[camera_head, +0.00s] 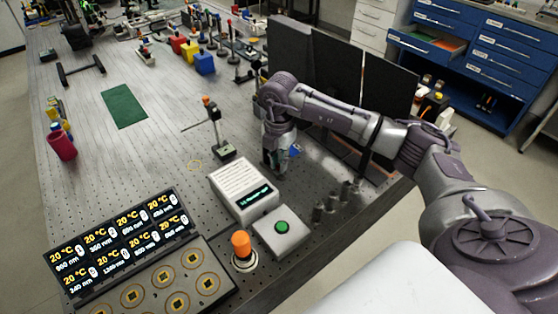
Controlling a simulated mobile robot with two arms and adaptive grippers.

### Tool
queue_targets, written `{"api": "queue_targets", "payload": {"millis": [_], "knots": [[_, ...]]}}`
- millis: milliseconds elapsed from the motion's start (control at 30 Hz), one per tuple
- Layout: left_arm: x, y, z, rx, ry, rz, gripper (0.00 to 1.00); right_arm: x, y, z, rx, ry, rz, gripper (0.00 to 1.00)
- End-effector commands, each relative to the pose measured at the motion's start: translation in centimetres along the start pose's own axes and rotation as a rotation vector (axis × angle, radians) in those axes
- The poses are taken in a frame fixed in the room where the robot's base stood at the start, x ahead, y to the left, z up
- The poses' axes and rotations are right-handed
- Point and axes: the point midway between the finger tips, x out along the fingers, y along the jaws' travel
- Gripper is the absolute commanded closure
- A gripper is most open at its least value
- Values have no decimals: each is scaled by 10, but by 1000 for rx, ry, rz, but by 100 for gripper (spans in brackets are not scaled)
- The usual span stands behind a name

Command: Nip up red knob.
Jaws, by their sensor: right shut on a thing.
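My right gripper (272,168) points down over the bench, behind the white box with a display. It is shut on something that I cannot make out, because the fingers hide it. A small blue piece (294,151) shows just right of the fingers; I cannot tell whether it is touched. No knob that is plainly red can be made out. An orange-red knob (206,101) tops a thin post left of the gripper, and a larger orange knob (241,243) stands upright at the front. Both are apart from the gripper. My left gripper is out of view.
The white display box (240,190), a green-button box (281,230) and a temperature panel (125,245) line the front. A green mat (124,106) and magenta cup (61,145) lie left. The bench's middle is mostly clear.

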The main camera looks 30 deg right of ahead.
Motion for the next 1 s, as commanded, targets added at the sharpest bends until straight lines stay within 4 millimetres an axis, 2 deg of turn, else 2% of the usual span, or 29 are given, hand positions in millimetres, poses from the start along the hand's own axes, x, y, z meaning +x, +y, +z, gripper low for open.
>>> {"api": "queue_targets", "payload": {"millis": [300, 667, 700, 833, 1000], "knots": [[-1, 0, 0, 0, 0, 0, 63, -2, 1, 2, 67, -4, 5, 100], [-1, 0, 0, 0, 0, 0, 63, -2, 1, 2, 69, -5, 6, 100], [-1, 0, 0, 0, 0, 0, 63, -2, 1, 2, 69, -5, 6, 80], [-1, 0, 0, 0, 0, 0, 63, -2, 1, 2, 68, -4, 4, 58], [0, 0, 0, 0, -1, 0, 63, -1, 0, 1, 67, -2, 3, 58]]}}
